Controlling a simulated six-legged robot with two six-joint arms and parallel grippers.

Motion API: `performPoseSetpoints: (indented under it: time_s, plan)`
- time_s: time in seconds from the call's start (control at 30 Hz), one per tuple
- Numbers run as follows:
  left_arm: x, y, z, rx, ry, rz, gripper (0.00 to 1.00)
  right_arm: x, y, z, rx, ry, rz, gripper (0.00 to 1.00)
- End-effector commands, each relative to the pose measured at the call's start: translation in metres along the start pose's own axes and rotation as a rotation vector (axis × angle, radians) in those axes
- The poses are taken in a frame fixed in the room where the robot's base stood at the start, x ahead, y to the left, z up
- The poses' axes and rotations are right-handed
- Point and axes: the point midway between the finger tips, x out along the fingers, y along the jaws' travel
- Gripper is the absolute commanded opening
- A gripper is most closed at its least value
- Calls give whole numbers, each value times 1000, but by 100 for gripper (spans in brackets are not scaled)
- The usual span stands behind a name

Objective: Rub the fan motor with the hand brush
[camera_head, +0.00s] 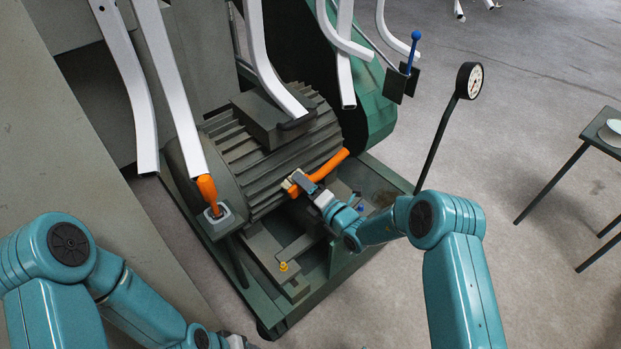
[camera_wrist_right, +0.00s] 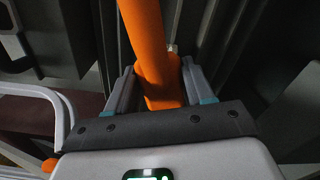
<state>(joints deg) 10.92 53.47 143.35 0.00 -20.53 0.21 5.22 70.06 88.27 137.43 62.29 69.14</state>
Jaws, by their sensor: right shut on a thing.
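The fan motor (camera_head: 240,160), a grey ribbed cylinder with a box on top, sits on the green machine base in the head view. The hand brush shows as an orange bar (camera_head: 332,165) along the motor's lower right side; no bristles are visible. My right gripper (camera_head: 302,183) is shut on the brush near its lower left end. In the right wrist view the orange brush (camera_wrist_right: 143,45) stands between both fingers. It looks close to the ribs, but I cannot tell whether it touches. My left gripper (camera_head: 238,341) is mostly cut off at the bottom edge.
White curved tube frames (camera_head: 180,90) hang over the motor. An orange-handled lever (camera_head: 207,190) stands left of it. A gauge on a stalk (camera_head: 470,80) and a small table (camera_head: 592,135) are at right. The floor between them is clear.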

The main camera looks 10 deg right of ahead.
Motion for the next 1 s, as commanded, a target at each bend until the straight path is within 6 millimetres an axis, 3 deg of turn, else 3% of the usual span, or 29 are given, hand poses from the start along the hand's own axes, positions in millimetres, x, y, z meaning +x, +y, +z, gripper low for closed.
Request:
performPoseSetpoints:
  time_s: [1.0]
  plan:
    - [-28, 10, 0, 0, 0, 0, 56, 1, 24, -63, 1, 1, 1, 17]
